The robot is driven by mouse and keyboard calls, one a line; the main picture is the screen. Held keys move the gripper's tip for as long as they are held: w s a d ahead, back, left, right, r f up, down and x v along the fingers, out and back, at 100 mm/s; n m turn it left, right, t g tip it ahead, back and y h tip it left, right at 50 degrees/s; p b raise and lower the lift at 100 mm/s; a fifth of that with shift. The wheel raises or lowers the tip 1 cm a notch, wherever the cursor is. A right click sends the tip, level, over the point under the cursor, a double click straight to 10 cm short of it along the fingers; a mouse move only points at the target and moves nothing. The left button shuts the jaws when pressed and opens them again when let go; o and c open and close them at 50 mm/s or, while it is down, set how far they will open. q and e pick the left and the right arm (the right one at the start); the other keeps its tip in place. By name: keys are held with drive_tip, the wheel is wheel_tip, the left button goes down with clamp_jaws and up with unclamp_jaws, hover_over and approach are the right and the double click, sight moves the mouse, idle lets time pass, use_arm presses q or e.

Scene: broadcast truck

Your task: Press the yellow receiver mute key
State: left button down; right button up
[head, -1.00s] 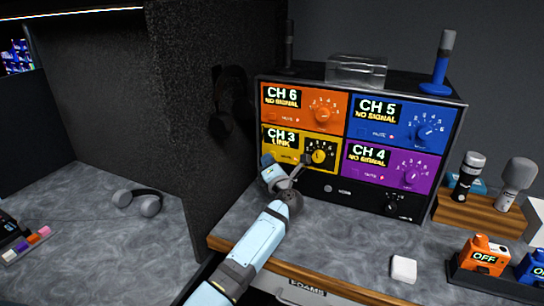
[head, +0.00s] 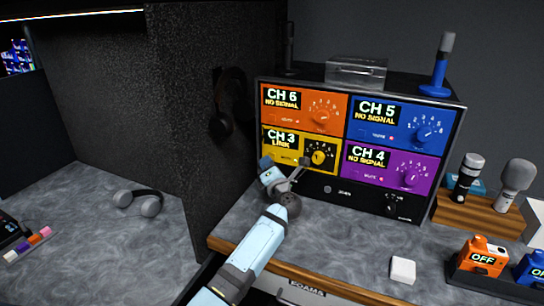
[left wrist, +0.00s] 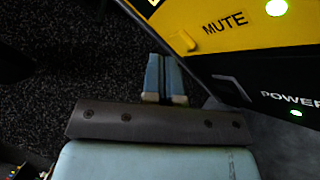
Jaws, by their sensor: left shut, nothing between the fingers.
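The yellow receiver (head: 328,142), labelled CH 3 LINK, is the lower left unit in the rack. Its MUTE lettering and a lit green lamp show in the left wrist view, where the yellow mute key (left wrist: 183,40) sits left of the word. In the head view my gripper hides part of the key's area. My left gripper (head: 265,161) is at the lower left corner of the yellow receiver, shut and empty. In the left wrist view its fingertips (left wrist: 164,58) are below and left of the key; I cannot tell whether they touch the panel. My right gripper is not in view.
Orange (head: 300,104), blue (head: 400,122) and purple (head: 392,167) receivers share the rack. A dark partition (head: 190,110) stands close on the gripper's left. A power button with a green lamp is below the yellow panel. A white block (head: 403,270) lies on the counter.

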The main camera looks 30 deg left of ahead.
use_arm(q)
drive_tip(key=shift+s, duration=0.1)
drive_tip(key=s+p, duration=0.1)
drive_tip(key=s, duration=0.1)
drive_tip(key=s+p, duration=0.1)
drive_tip(key=s, duration=0.1)
drive_tip(key=s+p, duration=0.1)
drive_tip(key=shift+s+d, duration=0.25)
drive_tip(key=shift+s, duration=0.15)
idle(0.3)
